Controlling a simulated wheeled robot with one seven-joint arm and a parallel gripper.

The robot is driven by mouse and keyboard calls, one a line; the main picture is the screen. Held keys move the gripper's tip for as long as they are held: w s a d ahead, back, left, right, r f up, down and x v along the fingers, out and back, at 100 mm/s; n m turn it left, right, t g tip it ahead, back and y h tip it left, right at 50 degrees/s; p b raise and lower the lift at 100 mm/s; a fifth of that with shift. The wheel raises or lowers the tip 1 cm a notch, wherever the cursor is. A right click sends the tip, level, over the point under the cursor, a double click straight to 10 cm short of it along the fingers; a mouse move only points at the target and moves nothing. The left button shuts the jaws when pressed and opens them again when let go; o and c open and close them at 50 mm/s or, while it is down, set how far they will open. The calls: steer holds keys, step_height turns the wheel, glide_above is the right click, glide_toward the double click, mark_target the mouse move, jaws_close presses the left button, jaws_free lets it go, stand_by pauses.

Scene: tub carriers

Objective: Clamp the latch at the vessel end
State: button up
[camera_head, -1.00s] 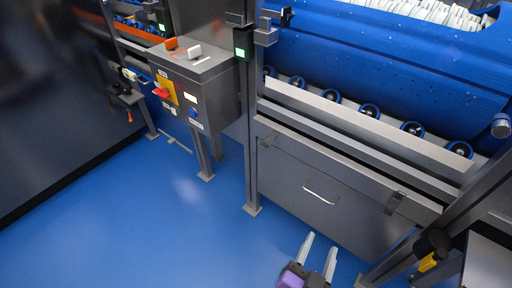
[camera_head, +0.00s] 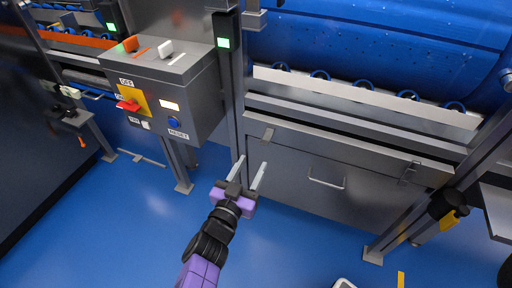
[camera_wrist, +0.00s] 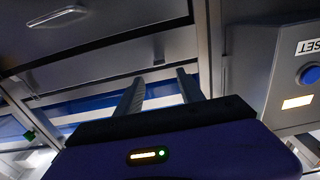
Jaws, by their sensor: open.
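A grey front panel (camera_head: 300,172) with a bar handle (camera_head: 326,183) hangs below the blue tub (camera_head: 390,45). One small latch (camera_head: 268,134) sits at its upper left corner, and another latch (camera_head: 408,173) sits near its upper right end. I cannot tell from here whether either is clamped. My gripper (camera_head: 250,175) is open and empty in front of the panel's left end, just below the left latch and apart from it. In the wrist view the gripper's two fingers (camera_wrist: 160,90) point toward the panel edge, with a small dark latch (camera_wrist: 158,47) just beyond them.
A grey control box (camera_head: 160,95) with a red switch and blue reset button stands left of the panel. An upright post (camera_head: 233,90) with a green light stands between them. A black knob (camera_head: 445,205) is at right. Blue floor in front is mostly clear.

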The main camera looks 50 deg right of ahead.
mark_target(267, 137)
steer(key=x, duration=0.7)
steer(key=shift+d+b, duration=0.2)
steer(key=shift+b, duration=0.2)
steer(key=shift+f, duration=0.1)
jaws_close()
